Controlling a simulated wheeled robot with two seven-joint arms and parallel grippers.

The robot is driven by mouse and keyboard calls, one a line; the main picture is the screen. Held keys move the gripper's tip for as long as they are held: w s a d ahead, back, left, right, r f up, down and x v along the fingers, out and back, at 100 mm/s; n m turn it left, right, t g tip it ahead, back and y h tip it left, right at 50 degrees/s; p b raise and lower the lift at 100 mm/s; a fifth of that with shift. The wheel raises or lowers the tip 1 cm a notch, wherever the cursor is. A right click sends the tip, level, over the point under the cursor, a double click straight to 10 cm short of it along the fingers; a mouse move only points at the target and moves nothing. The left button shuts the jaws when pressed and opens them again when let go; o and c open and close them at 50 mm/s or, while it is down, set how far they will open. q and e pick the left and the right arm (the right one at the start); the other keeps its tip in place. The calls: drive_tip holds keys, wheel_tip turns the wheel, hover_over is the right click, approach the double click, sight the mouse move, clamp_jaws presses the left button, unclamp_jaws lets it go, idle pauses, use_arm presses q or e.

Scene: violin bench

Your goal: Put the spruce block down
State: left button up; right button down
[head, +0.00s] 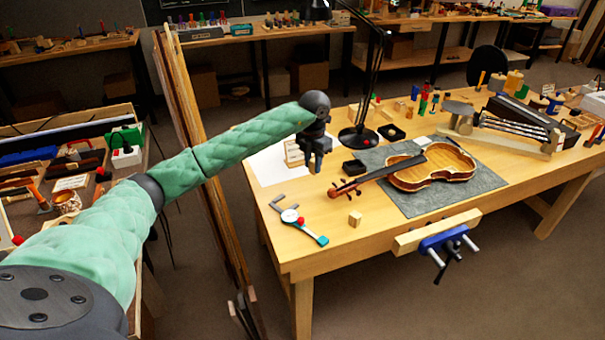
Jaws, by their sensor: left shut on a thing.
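My left gripper (316,166) reaches over the left part of the wooden bench (380,240), pointing down. It is shut on the spruce block (293,153), a pale wooden piece that shows at the left of the dark fingers. The fingers hide part of the block. It is over or on a white sheet (268,166); I cannot tell whether it touches. My right gripper is not in view.
A violin (435,168) lies on a grey mat (480,182) to the right. A small wooden cube (355,218), a dial gauge (303,226) and a black lamp base (358,138) are near. A blue-jawed vise (445,240) is on the front edge.

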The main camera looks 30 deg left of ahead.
use_arm(q)
drive_tip(key=shift+w+d+r, duration=0.35)
drive_tip(key=m, duration=0.3)
drive_tip(key=shift+w+m, duration=0.1)
drive_tip(key=shift+m, duration=0.2)
drive_tip(key=m, duration=0.4)
drive_tip(key=shift+w+d, duration=0.15)
drive_tip(key=shift+d, duration=0.1)
drive_tip(key=s+d+f+m, duration=0.1)
drive_tip(key=s+d+m, duration=0.35)
drive_tip(key=m, duration=0.55)
drive_tip(key=s+d+f+m, duration=0.1)
drive_tip(key=s+d+m, duration=0.2)
drive_tip(key=d+m, duration=0.55)
drive_tip(key=s+d+f+m, duration=0.2)
drive_tip(key=s+f+m, duration=0.4)
drive_tip(key=s, duration=0.5)
drive_tip(key=shift+s+d+f+m, duration=0.15)
drive_tip(key=shift+d+m, duration=0.15)
drive_tip(key=shift+m, duration=0.15)
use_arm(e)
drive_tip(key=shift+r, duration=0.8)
